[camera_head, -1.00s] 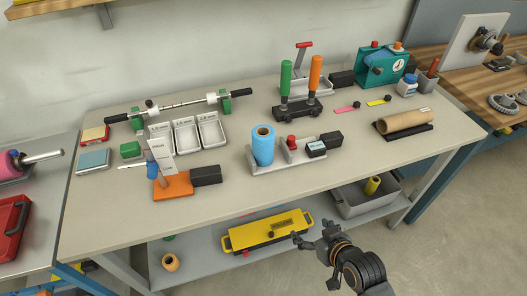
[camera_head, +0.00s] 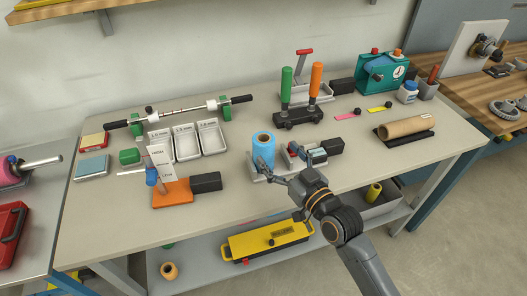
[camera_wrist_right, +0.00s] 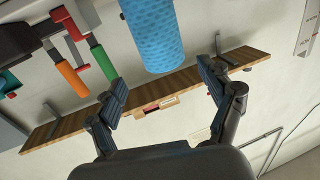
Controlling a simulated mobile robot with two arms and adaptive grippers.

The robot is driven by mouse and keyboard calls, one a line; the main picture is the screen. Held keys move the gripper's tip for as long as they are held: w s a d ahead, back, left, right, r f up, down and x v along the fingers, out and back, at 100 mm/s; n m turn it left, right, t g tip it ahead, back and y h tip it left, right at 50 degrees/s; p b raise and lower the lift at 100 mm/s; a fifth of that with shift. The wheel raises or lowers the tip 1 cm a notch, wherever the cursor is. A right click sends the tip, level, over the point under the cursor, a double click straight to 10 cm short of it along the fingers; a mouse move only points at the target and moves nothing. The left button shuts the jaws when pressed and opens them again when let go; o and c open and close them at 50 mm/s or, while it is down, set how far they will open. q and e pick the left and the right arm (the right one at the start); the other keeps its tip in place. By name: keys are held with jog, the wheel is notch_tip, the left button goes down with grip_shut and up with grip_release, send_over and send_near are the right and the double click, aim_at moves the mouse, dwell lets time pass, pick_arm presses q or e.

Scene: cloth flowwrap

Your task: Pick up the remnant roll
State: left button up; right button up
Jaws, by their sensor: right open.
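A blue roll (camera_head: 263,148) stands upright at the left end of a light grey tray (camera_head: 259,174) on the table. My right gripper (camera_head: 281,165) is open and empty, close in front of this roll, its fingers spread toward it. In the right wrist view, the blue textured roll (camera_wrist_right: 152,35) shows ahead of the open fingers (camera_wrist_right: 162,78), not between their tips. A tan roll (camera_head: 405,126) lies on a black base at the right of the table. Which roll is the remnant is not labelled legibly. My left gripper is not in view.
Beside the blue roll, the tray holds a red-topped part and a black block (camera_head: 333,146), partly hidden by my gripper. An orange base (camera_head: 172,193) with a card stands left. Green and orange handles (camera_head: 301,85) rise behind. The front left tabletop is clear.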

aim_at(270, 147)
jog(key=x, duration=0.5)
jog(key=shift+w+a+r+p, duration=0.2)
jog(key=shift+a+r+p, duration=0.05)
jog(key=shift+a+p, duration=0.15)
jog(key=shift+w+a, duration=0.3)
jog(key=shift+w, duration=0.15)
jog(key=c, duration=1.3)
